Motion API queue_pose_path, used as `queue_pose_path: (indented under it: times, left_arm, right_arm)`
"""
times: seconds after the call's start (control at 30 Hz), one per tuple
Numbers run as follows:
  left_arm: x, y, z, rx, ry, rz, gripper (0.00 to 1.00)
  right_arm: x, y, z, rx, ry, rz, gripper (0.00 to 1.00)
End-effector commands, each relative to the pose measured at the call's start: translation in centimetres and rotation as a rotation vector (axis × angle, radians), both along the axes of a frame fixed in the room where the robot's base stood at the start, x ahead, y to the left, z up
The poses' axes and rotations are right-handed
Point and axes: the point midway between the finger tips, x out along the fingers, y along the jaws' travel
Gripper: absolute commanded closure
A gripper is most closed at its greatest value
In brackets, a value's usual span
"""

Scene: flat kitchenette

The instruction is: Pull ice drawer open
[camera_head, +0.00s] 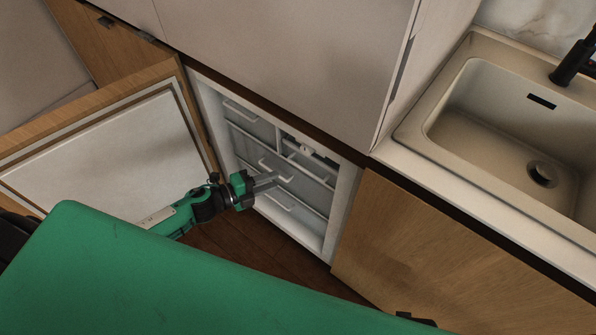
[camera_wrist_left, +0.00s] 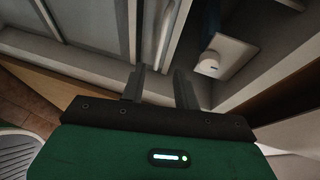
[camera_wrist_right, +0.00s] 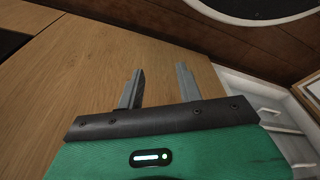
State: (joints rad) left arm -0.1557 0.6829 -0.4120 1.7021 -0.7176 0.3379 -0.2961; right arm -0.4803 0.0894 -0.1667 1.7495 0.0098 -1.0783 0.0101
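An open white fridge compartment (camera_head: 344,205) under the counter holds several pale translucent drawers with bar handles. No marking shows which is the ice drawer. My left gripper (camera_head: 272,180) is in front of the stack, at the middle drawer handle (camera_head: 277,171). In the left wrist view, my left gripper (camera_wrist_left: 160,76) has its fingers apart, and a pale handle bar (camera_wrist_left: 172,28) runs down toward the gap between them. I cannot tell whether they touch it. My right gripper (camera_wrist_right: 158,78) is open and empty in front of a wood panel (camera_wrist_right: 90,60).
The wood-edged fridge door (camera_head: 110,145) stands open on the left. A small white fitting with a round knob (camera_head: 305,149) sits inside at the upper right. A wood cabinet front (camera_head: 430,245) and a sink (camera_head: 500,120) are on the right. Dark wood floor (camera_head: 235,238) lies below.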

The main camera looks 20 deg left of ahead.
Motion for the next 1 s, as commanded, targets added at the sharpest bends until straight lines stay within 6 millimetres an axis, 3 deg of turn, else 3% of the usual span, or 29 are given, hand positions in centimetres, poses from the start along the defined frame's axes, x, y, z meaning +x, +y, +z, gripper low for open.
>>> queue_pose_path:
  times: [0.5, 0.97, 1.0]
  left_arm:
    - [6.2, -5.7, -1.5, -0.002, 0.001, 0.001, 0.69]
    - [6.9, -6.4, -1.8, -0.001, 0.001, 0.001, 0.69]
    - [6.9, -6.4, -1.8, -0.001, 0.001, 0.001, 0.77]
  right_arm:
    - [-0.3, -0.2, -1.4, -0.004, 0.001, 0.001, 0.64]
    - [-0.2, -0.2, -1.4, -0.003, -0.004, 0.002, 0.64]
    - [-0.2, -0.2, -1.4, -0.003, -0.003, 0.002, 0.64]
